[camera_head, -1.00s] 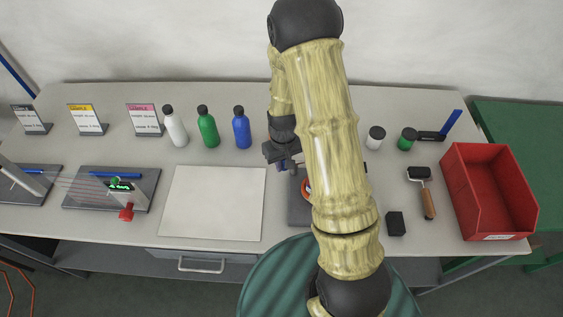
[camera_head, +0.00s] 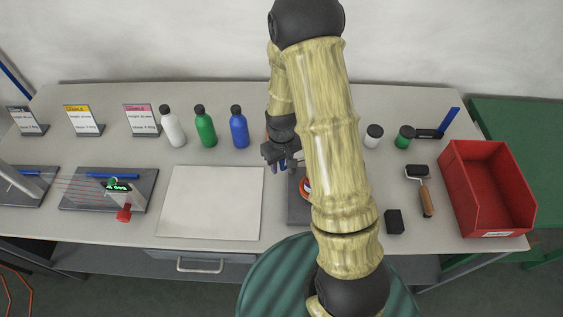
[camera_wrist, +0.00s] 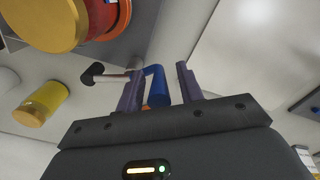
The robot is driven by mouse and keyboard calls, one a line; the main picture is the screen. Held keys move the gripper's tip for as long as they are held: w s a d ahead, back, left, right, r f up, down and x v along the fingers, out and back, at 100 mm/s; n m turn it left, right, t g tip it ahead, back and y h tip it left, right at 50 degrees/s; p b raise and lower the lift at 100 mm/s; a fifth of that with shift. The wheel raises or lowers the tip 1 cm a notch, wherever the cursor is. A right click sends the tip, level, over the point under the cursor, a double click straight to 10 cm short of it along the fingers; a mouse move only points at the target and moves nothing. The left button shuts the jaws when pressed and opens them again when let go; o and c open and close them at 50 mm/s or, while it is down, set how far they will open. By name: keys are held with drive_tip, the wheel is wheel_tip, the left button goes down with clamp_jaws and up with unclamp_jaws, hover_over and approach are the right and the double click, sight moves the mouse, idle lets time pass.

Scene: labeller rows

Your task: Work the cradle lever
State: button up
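The cradle is a dark grey base (camera_head: 298,210) with an orange-red ring (camera_head: 305,187), mostly hidden behind my arm in the head view. The wrist view shows part of this base (camera_wrist: 148,28) and an orange-red rim at the top. Beside it is a metal rod (camera_wrist: 115,77) with a black end, meeting a blue bent piece (camera_wrist: 156,88); it looks like the lever, but I cannot be sure. My gripper (camera_wrist: 160,85) is open, its purple fingers on either side of the blue piece in the picture. A gap shows on the right; contact on the left is unclear.
White, green (camera_head: 205,127) and blue (camera_head: 239,127) bottles stand left of my gripper. A pale mat (camera_head: 212,203) lies left of the cradle. A roller (camera_head: 421,190), a black block (camera_head: 394,222) and a red bin (camera_head: 487,190) are to the right. A yellow-lidded jar (camera_wrist: 40,104) is near my gripper.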

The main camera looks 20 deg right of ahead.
wheel_tip(320, 180, up, 17)
drive_tip(key=b, duration=0.2)
drive_tip(key=shift+r, duration=0.2)
idle(0.4)
drive_tip(key=shift+s, duration=0.1)
drive_tip(key=s+f+m+t, duration=0.2)
drive_tip(key=s+m, duration=0.1)
drive_tip(key=s, duration=0.8)
drive_tip(key=shift+t, duration=0.3)
